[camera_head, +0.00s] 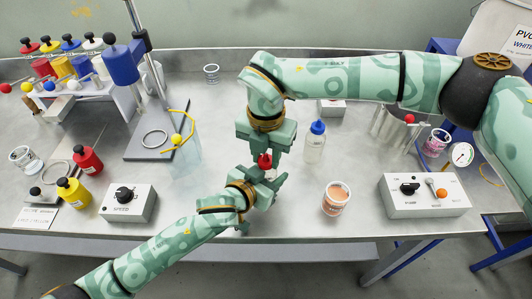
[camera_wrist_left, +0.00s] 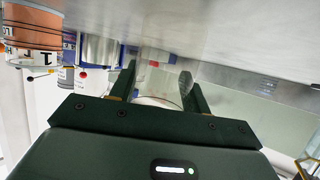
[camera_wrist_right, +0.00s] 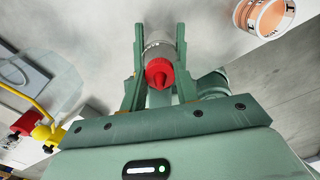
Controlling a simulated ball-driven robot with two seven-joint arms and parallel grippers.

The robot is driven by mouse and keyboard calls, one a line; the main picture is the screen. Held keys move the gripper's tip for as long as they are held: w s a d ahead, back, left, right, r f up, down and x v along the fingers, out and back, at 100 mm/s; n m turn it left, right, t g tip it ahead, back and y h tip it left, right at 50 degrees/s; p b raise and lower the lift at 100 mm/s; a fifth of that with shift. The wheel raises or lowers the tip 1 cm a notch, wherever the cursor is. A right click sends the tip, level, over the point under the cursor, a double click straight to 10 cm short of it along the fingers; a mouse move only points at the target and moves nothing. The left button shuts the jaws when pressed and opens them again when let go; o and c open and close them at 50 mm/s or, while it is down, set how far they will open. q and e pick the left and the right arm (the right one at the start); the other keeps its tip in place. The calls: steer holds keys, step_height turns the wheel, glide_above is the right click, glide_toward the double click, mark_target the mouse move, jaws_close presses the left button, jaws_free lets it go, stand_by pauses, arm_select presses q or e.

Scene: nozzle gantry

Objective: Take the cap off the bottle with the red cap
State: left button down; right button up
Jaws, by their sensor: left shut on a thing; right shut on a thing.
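The bottle with the red cap is between my two grippers in the middle of the table. Its red cap (camera_head: 265,161) shows between them in the head view. In the right wrist view the red cap (camera_wrist_right: 158,73) points toward the camera, with the grey bottle body (camera_wrist_right: 159,50) behind it. My right gripper (camera_head: 266,148) comes from above and is shut at the cap, a finger on either side. My left gripper (camera_head: 264,186) comes from the front and is shut on the bottle, whose body is mostly hidden.
A bottle with a blue cap (camera_head: 316,142) stands close right of the grippers. An orange-filled cup (camera_head: 336,198) stands front right, a switch box (camera_head: 425,196) beyond it. A speed box (camera_head: 128,202) and a stand base (camera_head: 150,140) are left. The table's front edge is near.

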steer(key=n, duration=0.3)
steer(key=o, duration=1.1)
steer(key=shift+r, duration=0.1)
